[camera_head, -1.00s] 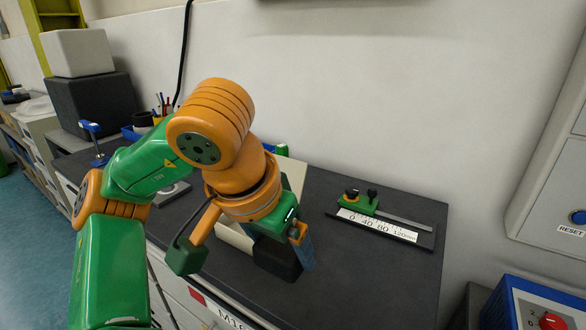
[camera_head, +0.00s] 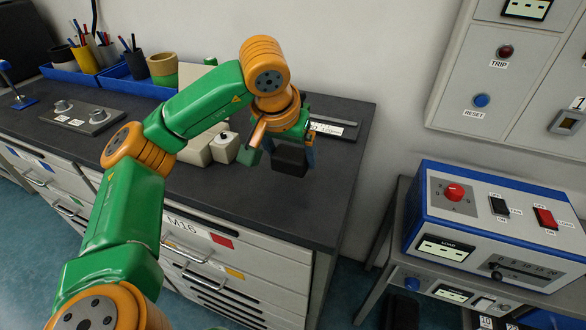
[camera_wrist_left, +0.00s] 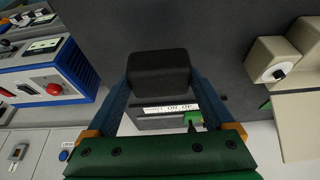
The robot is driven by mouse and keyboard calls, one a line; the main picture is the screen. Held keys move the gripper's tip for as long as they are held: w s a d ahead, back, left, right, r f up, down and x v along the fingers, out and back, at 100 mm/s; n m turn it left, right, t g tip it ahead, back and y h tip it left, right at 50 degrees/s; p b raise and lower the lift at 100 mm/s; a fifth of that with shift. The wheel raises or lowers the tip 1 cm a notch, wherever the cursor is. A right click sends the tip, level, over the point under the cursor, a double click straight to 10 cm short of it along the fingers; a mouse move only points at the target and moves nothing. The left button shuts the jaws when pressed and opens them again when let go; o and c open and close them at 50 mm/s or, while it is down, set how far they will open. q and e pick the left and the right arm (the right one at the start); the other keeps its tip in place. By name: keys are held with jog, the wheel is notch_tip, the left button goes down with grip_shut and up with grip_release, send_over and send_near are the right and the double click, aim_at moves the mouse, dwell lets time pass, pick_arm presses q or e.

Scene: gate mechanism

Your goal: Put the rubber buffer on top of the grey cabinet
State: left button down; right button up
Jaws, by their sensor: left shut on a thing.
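The rubber buffer, a black block with rounded edges (camera_head: 290,161), is held between the fingers of my left gripper (camera_head: 295,148). It hangs over the dark worktop (camera_head: 250,210) near its right end; the height of the gap is hard to judge. In the left wrist view the buffer (camera_wrist_left: 158,70) sits between the two blue fingers of my left gripper (camera_wrist_left: 160,88). A light grey wall cabinet (camera_head: 455,85) with TRIP and RESET buttons stands at the upper right; its top is out of view. My right gripper is not in view.
A measuring scale (camera_head: 338,130) lies behind the gripper. Beige blocks (camera_head: 222,148) stand left of it. A blue and white power unit (camera_head: 490,215) sits on a grey stand to the right, across a gap. Pen cups (camera_head: 87,58) stand at the back left.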

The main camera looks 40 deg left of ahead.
aim_at(293, 168)
pick_arm(q)
jog(key=x, duration=0.4)
jog(key=shift+s+a+f, duration=0.1)
jog(key=shift+s+f, duration=0.1)
jog(key=shift+s, duration=0.15)
jog(key=shift+f, duration=0.2)
jog(key=shift+w+d, duration=0.1)
jog(key=shift+d, duration=0.1)
